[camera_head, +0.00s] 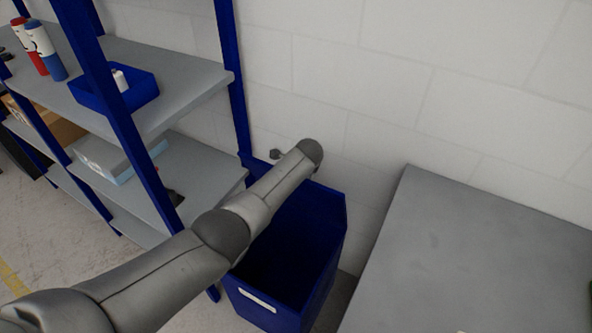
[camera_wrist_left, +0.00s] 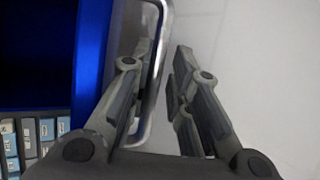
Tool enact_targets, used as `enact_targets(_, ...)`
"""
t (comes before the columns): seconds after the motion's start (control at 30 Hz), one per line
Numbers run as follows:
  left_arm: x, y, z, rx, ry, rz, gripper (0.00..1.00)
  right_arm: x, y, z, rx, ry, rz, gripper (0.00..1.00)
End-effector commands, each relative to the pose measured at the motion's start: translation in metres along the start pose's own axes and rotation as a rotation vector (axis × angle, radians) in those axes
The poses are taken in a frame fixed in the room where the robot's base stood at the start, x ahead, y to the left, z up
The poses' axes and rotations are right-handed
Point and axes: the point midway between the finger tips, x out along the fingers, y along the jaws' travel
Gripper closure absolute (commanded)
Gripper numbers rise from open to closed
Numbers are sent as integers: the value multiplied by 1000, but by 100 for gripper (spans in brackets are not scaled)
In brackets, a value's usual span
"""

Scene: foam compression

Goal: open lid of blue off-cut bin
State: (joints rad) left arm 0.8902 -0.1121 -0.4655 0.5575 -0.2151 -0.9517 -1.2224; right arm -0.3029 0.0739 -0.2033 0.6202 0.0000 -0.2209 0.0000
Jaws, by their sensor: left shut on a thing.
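The blue off-cut bin (camera_head: 325,262) stands on the floor between the shelf rack and the grey table. Its top shows open, with a dark interior and a pale label on the front. My left arm reaches across it from the left; the gripper is not clear in the head view. In the left wrist view my left gripper (camera_wrist_left: 158,72) is shut on a silver handle (camera_wrist_left: 157,85), with one finger inside its loop and one outside. A bright blue edge (camera_wrist_left: 90,60) lies beside the handle. I cannot tell the lid apart from the bin. My right gripper is not in view.
The rack (camera_head: 232,80) stands left, with a blue tray (camera_head: 118,95), bottles (camera_head: 52,62) and boxes on its shelves. The grey table (camera_head: 470,260) is close on the right. A pale block wall (camera_head: 390,90) closes the back.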

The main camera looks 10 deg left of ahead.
Motion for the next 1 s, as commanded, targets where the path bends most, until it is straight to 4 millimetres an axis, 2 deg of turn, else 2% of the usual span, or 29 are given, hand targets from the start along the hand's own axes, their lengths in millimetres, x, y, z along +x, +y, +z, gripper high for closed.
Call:
enact_targets(0.03, -2, -9, 1, 11, -3, -29, 100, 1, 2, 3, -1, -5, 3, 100)
enact_targets(0.27, -2, -9, 1, 13, -3, -29, 100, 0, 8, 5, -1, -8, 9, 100)
enact_targets(0.3, -2, -9, 1, 13, -3, -29, 81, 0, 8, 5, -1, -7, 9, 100)
enact_targets(1.0, -2, -2, -2, 9, 3, -16, 81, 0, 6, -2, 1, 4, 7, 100)
